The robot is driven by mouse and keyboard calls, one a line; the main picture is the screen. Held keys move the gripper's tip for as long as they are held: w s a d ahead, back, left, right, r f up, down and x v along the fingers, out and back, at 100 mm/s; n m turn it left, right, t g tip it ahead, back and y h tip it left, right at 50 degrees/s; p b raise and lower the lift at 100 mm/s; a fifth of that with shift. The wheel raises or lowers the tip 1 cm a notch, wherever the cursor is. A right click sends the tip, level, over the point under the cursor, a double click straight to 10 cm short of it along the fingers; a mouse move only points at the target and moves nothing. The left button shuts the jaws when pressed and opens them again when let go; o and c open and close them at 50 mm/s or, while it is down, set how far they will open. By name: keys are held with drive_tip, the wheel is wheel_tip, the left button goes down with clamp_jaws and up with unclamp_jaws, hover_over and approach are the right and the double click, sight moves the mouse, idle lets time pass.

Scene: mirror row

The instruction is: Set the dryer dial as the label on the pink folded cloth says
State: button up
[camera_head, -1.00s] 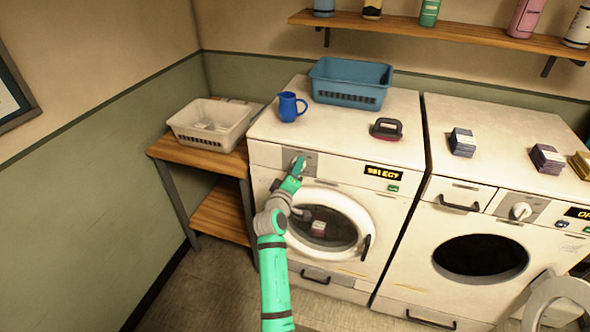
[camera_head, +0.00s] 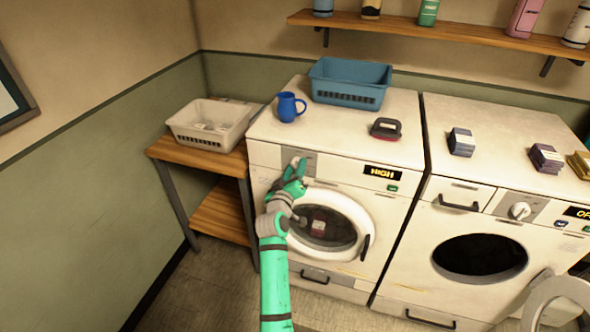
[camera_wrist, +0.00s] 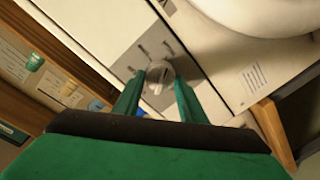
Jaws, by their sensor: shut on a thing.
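The left machine's dial (camera_wrist: 158,76) is a pale knob on a grey panel with marks around it. My gripper (camera_wrist: 157,85) is shut on this dial, one green finger on each side. In the head view my gripper (camera_head: 297,166) hides most of it. The lit display (camera_head: 381,172) on that machine reads HIGH. A purplish-pink folded stack (camera_head: 545,158) lies on the right machine; its label is too small to read. A small pinkish thing (camera_head: 318,227) shows in the left machine's round door.
A blue basket (camera_head: 350,82), a blue mug (camera_head: 290,107) and a dark red-handled object (camera_head: 386,128) stand on the left machine. A pale basket (camera_head: 213,124) is on the side table. The right machine's door (camera_head: 560,300) hangs open.

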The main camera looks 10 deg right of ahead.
drive_tip(key=shift+f, duration=0.1)
drive_tip(key=o, duration=1.1)
drive_tip(key=shift+c, duration=0.2)
drive_tip(key=v, duration=1)
drive_tip(key=shift+s+a, duration=0.15)
drive_tip(key=shift+s, duration=0.25)
